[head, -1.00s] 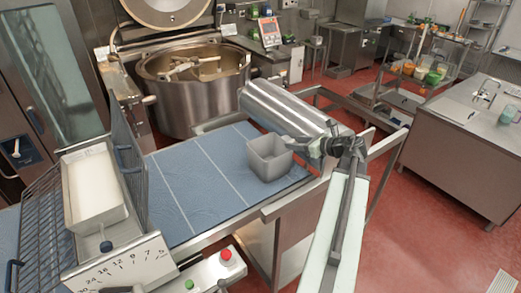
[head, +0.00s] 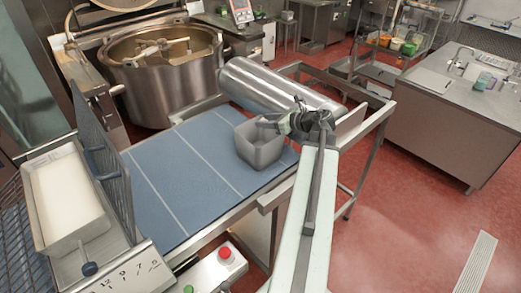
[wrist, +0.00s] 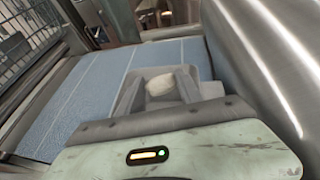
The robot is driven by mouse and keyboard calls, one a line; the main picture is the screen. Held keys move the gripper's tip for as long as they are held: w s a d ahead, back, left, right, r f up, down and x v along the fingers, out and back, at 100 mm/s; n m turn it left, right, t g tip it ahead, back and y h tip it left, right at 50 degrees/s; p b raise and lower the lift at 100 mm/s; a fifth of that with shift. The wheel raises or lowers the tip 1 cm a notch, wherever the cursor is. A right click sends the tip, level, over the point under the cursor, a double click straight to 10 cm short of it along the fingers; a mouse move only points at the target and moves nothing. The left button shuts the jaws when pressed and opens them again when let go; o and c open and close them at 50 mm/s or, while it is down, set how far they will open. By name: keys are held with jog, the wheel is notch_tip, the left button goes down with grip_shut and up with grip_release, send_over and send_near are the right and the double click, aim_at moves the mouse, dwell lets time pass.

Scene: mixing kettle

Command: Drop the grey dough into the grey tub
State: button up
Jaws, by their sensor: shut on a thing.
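The grey tub (head: 262,152) stands on the blue conveyor belt near its right end in the head view. Its grey walls also show in the wrist view (wrist: 126,92). My gripper (head: 270,125) is at the tub's upper right rim, over its opening. In the wrist view a pale grey lump of dough (wrist: 160,86) sits between the fingers, with the tub around and beyond it. The gripper is shut on the dough. In the head view the dough is hard to make out, and its exact height relative to the rim cannot be told.
A steel roller (head: 275,84) lies across the belt (head: 185,180) right behind the tub. A mixing kettle (head: 165,75) stands at the back left. A white-filled tray (head: 65,195) and wire guard stand at the left. The belt left of the tub is clear.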

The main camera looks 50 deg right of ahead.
notch_tip(320, 180, down, 2)
jog(key=shift+f+b, duration=0.1)
jog(key=shift+b, duration=0.4)
jog(key=shift+s, duration=0.1)
jog(key=o, duration=1.4)
jog(key=p+v, duration=0.3)
jog(key=v, duration=0.4)
jog(key=shift+s, duration=0.35)
